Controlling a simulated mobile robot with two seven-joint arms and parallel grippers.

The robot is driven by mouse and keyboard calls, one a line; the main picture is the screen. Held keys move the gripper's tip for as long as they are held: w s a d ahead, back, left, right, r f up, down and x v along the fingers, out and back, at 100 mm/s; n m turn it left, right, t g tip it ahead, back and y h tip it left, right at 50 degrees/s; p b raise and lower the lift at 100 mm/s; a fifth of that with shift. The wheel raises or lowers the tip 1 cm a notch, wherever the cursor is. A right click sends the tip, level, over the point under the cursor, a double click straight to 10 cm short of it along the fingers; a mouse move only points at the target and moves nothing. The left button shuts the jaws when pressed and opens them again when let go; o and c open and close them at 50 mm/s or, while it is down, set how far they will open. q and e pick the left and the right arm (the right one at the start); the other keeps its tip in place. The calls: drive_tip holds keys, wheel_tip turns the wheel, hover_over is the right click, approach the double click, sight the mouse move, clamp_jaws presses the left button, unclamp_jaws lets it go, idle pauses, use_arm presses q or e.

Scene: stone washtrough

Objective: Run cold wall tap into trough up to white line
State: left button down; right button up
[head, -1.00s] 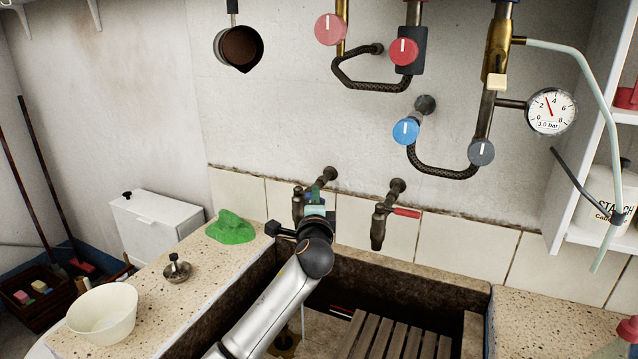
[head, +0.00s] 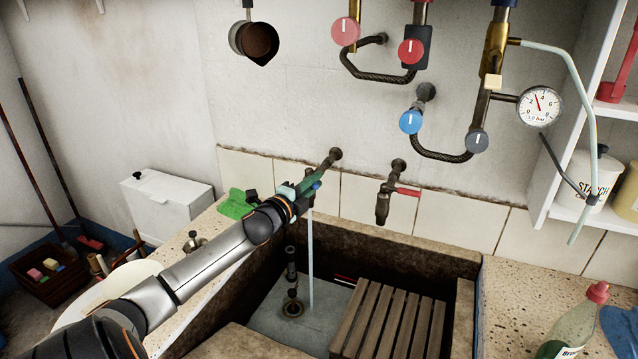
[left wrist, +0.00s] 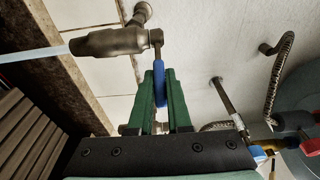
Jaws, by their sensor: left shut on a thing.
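The cold wall tap (head: 326,166) has a blue lever (left wrist: 161,84). My left gripper (head: 308,187) is shut on this lever, which shows between its green fingers in the left wrist view (left wrist: 161,95). A thin stream of water (head: 311,250) falls from the tap into the stone trough (head: 262,283) and also shows in the left wrist view (left wrist: 30,54). The trough floor around the drain (head: 292,309) looks pale grey-blue; I cannot tell the water depth. My right gripper is out of view.
A second wall tap (head: 383,205) with a red lever is to the right. A slatted wooden rack (head: 385,318) lies in the trough's right part. A green cloth (head: 236,205) lies on the left ledge. A bottle (head: 572,328) stands at the lower right. Pipes and knobs are above.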

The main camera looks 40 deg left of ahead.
use_arm(q)
drive_tip(key=shift+f, duration=0.1)
drive_tip(key=c, duration=0.9)
unclamp_jaws()
drive_tip(key=shift+o, duration=0.2)
drive_tip(key=v, duration=1.2)
drive_tip(key=shift+s, duration=0.3)
